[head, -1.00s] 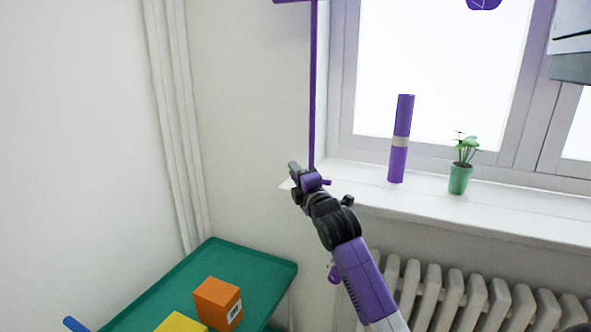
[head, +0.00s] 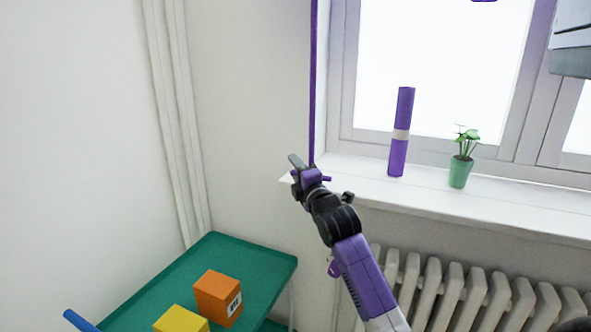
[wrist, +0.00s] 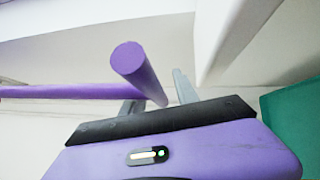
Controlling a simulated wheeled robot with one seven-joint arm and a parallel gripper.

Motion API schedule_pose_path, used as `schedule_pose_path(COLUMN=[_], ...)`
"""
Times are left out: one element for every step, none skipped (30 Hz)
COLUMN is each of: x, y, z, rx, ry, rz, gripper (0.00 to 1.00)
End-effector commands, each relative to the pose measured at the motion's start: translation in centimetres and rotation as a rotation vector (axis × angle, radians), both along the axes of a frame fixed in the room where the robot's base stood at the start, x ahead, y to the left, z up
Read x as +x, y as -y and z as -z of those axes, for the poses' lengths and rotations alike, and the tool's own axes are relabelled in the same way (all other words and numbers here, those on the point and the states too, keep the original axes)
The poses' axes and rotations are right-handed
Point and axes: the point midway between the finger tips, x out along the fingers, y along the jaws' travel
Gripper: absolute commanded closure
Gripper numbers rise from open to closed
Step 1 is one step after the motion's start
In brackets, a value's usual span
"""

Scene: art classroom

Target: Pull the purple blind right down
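My gripper (head: 303,170) is at the left end of the window sill, at the foot of a thin purple upright rod (head: 313,80) beside the window frame. The wrist view shows my gripper (wrist: 158,98) with a finger on each side of a purple round bar (wrist: 136,68); it appears shut on this bar, though the contact is partly hidden. A purple rod (wrist: 70,91) runs off to the left there. Only a small purple piece (head: 484,1) shows at the head view's top edge; the blind itself is above the picture.
A purple cylinder with a pale band (head: 403,110) and a potted plant (head: 460,172) stand on the sill (head: 440,200). A radiator (head: 470,285) is below. A green table (head: 175,275) at lower left carries an orange box (head: 214,294) and a yellow block (head: 180,320).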

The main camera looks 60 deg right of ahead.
Motion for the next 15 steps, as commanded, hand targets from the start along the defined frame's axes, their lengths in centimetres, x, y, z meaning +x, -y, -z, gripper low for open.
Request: schedule_pose_path(x=[-0.2, -0.4, -0.7, -1.0, -1.3, -1.9, -2.2, -2.6, -3.2, -3.5, -3.9, -4.3, -4.6, -4.9, -5.2], y=[-0.2, -0.3, -0.6, -0.8, -1.1, -1.5, -1.8, -2.1, -2.5, -2.8, -3.1, -3.5, -3.7, -4.0, -4.2], z=[0.1, 0.2, 0.3, 0.3, 0.4, 0.5, 0.5, 0.7, 0.8, 0.8, 0.9, 0.9, 1.1, 1.1, 1.1], rx=[0.001, 0.001, 0.001, 0.002, 0.002, 0.003, 0.004, 0.004, 0.004, 0.004, 0.004, 0.002, 0.004, 0.004, 0.004], ry=[0.001, 0.0, 0.0, 0.001, 0.001, 0.002, 0.002, 0.001, 0.001, 0.002, 0.002, 0.002, 0.001, 0.001, 0.001], rz=[0.0, 0.0, 0.0, 0.001, 0.001, 0.002, 0.002, 0.002, 0.003, 0.003, 0.002, 0.002, 0.002, 0.002, 0.002], gripper=[0.64, 0.64, 0.64, 0.64, 0.64, 0.64, 0.64, 0.64, 0.64, 0.64, 0.64, 0.64, 0.64, 0.64, 0.64])
